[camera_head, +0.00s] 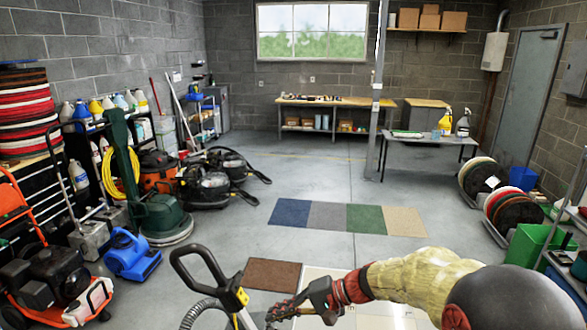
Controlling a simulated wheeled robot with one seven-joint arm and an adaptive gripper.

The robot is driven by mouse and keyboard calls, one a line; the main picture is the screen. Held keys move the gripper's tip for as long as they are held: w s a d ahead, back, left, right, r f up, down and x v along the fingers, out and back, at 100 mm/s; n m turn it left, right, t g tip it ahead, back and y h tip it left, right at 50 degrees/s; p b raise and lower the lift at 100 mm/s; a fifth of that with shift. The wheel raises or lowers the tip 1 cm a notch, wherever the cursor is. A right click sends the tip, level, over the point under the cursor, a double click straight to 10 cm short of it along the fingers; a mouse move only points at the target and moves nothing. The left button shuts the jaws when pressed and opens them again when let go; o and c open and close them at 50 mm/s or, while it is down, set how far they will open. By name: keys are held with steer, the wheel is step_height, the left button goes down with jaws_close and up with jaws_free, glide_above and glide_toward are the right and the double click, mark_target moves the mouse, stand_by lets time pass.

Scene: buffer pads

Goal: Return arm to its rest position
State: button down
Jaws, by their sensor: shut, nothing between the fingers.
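My arm reaches in from the lower right, with a dark rounded link and a yellowish covered section. My gripper (278,312) is at its far end, low in the middle of the view, pointing left. It looks shut and holds nothing. It is just right of a black looped machine handle (207,272) with a yellow part; I cannot tell whether they touch. My arm hides part of the pale floor area below it.
A brown mat (273,275) and a row of coloured mats (346,217) lie on the floor ahead. Floor machines and a blue blower (132,257) stand at left. Pad reels (511,207) and a green bin (533,244) stand at right. The middle floor is open.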

steer(key=s+d+n+h, duration=0.1)
steer(key=s+d+h, duration=0.7)
steer(key=s+d, duration=0.7)
steer(key=s+d+r+n+t+h, duration=0.2)
steer(key=s+d+r+t+h, duration=0.2)
steer(key=s+d+r, duration=0.5)
steer(key=shift+s+d+r+t, duration=0.25)
steer(key=shift+s+r+t, duration=0.25)
steer(key=shift+s+r, duration=0.2)
